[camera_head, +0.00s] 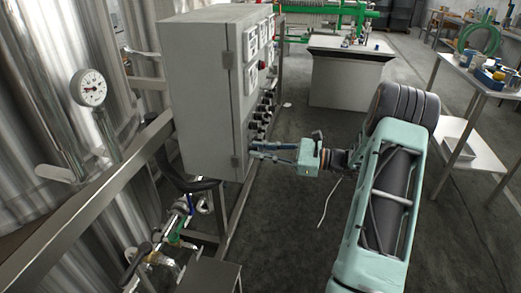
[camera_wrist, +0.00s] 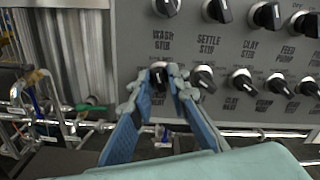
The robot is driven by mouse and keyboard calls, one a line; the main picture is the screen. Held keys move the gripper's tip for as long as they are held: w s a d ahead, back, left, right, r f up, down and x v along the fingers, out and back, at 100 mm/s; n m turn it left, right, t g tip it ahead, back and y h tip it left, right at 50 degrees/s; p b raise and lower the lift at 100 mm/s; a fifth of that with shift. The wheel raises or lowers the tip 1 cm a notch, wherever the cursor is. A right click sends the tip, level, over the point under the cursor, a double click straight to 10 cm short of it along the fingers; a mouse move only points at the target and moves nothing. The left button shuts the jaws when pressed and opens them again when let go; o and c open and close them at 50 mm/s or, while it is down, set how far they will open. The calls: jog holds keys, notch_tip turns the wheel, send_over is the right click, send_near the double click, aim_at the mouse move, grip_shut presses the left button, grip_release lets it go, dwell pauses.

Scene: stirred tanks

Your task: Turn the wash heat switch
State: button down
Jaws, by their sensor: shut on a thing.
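In the wrist view, my gripper (camera_wrist: 164,84) reaches up to the control panel, its two blue fingers on either side of a black knob (camera_wrist: 158,70) in the lower row at the left. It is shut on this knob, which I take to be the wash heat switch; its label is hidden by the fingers. In the head view, my gripper (camera_head: 254,150) meets the lower front of the grey cabinet (camera_head: 205,95), and the held knob cannot be made out there.
Other black knobs sit close by: one right beside the fingers (camera_wrist: 203,78), another above (camera_wrist: 165,7). Pipes and valves (camera_head: 180,225) stand below left. A metal tank with a gauge (camera_head: 89,87) is at left. Open floor (camera_head: 285,240) lies below the arm.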

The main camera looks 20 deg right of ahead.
jog(key=c, duration=2.1)
grip_release()
jog(key=v, duration=1.2)
